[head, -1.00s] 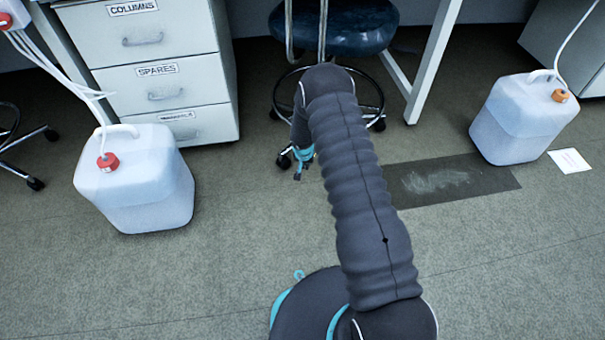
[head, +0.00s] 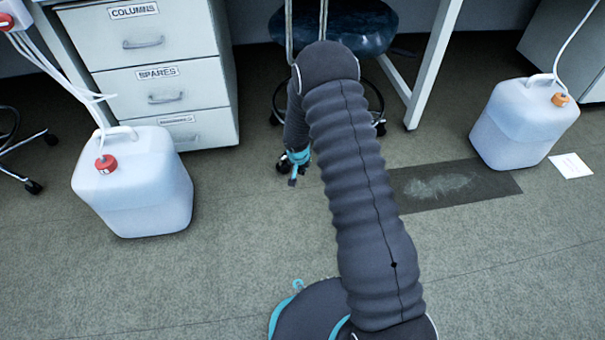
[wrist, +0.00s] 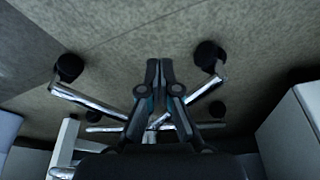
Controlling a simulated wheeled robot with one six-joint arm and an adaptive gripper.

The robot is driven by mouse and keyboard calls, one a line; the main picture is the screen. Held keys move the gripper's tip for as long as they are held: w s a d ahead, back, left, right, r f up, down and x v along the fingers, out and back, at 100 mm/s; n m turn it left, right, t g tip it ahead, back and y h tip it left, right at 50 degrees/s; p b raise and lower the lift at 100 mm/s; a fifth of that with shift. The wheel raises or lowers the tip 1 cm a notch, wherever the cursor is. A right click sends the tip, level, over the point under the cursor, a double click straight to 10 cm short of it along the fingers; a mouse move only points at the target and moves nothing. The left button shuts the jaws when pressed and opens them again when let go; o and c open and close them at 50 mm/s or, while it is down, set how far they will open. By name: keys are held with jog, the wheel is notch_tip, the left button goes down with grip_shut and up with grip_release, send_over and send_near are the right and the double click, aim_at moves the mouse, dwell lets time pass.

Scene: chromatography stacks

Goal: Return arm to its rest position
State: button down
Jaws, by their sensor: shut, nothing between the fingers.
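My arm, in a ribbed dark sleeve, reaches up the middle of the head view and bends down at its far end. My gripper (head: 293,180) hangs there, in front of the stool and above the floor. In the wrist view my gripper (wrist: 159,64) shows its two dark fingers side by side with their tips together. It is shut and holds nothing. The chrome legs and casters of the stool are behind the fingers in that view.
A drawer cabinet (head: 160,85) and a white jug with a red cap (head: 135,190) stand left. A dark stool (head: 345,28) is behind my arm. Another jug with an orange cap (head: 515,130) stands right, beside a dark floor mat (head: 480,185) and white card (head: 571,165). The front floor is clear.

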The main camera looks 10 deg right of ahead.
jog(key=shift+v, duration=1.5)
jog(key=s+d+r+n+g+h, duration=0.1)
jog(key=s+r+n+g, duration=0.1)
jog(key=s, duration=0.3)
jog(key=s+d+r+n+g, duration=0.1)
jog(key=s+d+r+n, duration=0.1)
jog(key=s, duration=0.4)
jog(key=s+r+t+p, duration=0.1)
jog(key=s+r+p, duration=0.2)
jog(key=s+r, duration=0.5)
jog(key=s+r+t+y+p, duration=0.1)
jog(key=s+r, duration=0.8)
jog(key=r, duration=1.4)
jog(key=s+r+t+y+p, duration=0.1)
jog(key=s+r+t+p, duration=0.2)
jog(key=s+r, duration=0.6)
notch_tip(320, 180, up, 7)
jog(key=p, duration=0.2)
jog(key=shift+d+p, duration=0.2)
jog(key=shift+p, duration=0.15)
jog(key=shift+f, duration=0.15)
